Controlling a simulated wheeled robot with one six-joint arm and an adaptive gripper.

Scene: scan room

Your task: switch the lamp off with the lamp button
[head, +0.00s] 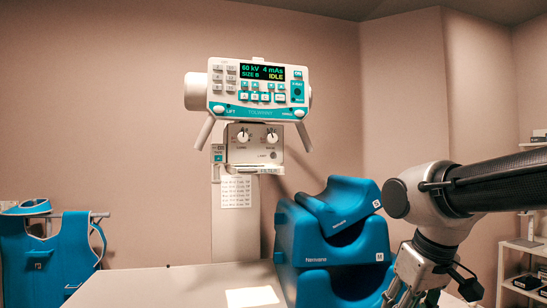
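A white X-ray head with a teal-trimmed console (259,88) is mounted on the wall column.
A blue apron (45,258) hangs at the left. Shelves (520,252) stand at the far right. The space before the panel is clear.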

